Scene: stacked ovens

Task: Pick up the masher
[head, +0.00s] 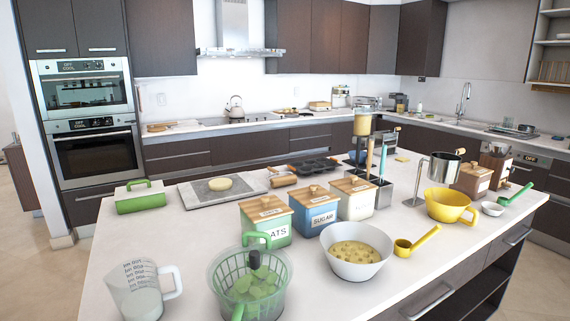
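No masher can be made out for certain in the head view. A grey metal utensil holder (384,194) stands on the island behind the canisters. Upright in it are a light-blue handled utensil (383,158) and a brownish handled utensil (370,156); their lower ends are hidden inside, so I cannot tell whether either is a masher. Neither of my grippers is in view.
The white island (190,225) carries a measuring jug (135,292), green colander (225,275), labelled canisters, white bowl (355,262), yellow scoop (417,243) and yellow bowl (445,204). The canisters and bowl stand in front of the holder. Stacked ovens (95,153) are at back left.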

